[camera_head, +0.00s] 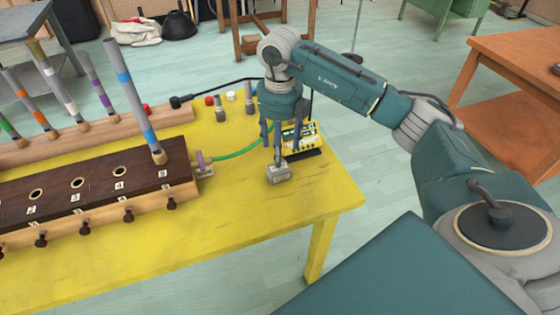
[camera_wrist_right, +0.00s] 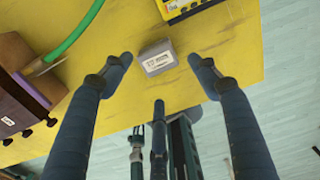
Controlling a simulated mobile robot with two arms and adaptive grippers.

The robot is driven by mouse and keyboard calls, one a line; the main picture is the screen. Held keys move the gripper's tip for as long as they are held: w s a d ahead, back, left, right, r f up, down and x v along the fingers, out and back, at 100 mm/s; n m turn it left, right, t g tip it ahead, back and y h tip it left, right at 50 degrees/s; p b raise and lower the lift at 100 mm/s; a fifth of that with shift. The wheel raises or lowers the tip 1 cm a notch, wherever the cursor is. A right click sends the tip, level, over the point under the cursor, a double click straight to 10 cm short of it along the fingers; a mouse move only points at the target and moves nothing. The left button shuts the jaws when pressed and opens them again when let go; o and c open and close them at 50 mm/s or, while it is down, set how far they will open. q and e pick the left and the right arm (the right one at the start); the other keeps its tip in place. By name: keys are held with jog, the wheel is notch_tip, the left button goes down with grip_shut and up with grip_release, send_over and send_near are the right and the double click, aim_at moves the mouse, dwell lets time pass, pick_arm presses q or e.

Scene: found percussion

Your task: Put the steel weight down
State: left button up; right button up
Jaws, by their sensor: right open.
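The steel weight (camera_head: 279,172) is a small grey block with a pale label. It sits on the yellow table (camera_head: 240,210), near the right end. In the right wrist view the weight (camera_wrist_right: 158,58) lies between and a little beyond the fingertips, with a clear gap on each side. My right gripper (camera_head: 285,150) points down just above the weight and is open; its spread fingers also show in the right wrist view (camera_wrist_right: 161,66). My left gripper is not in view.
A dark wooden box (camera_head: 95,185) with numbered holes and a striped tube stands to the left. A green hose (camera_head: 238,153) runs from it towards a yellow device (camera_head: 300,136) behind the weight. The table front is bare.

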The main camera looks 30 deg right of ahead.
jog(key=shift+r, duration=1.45)
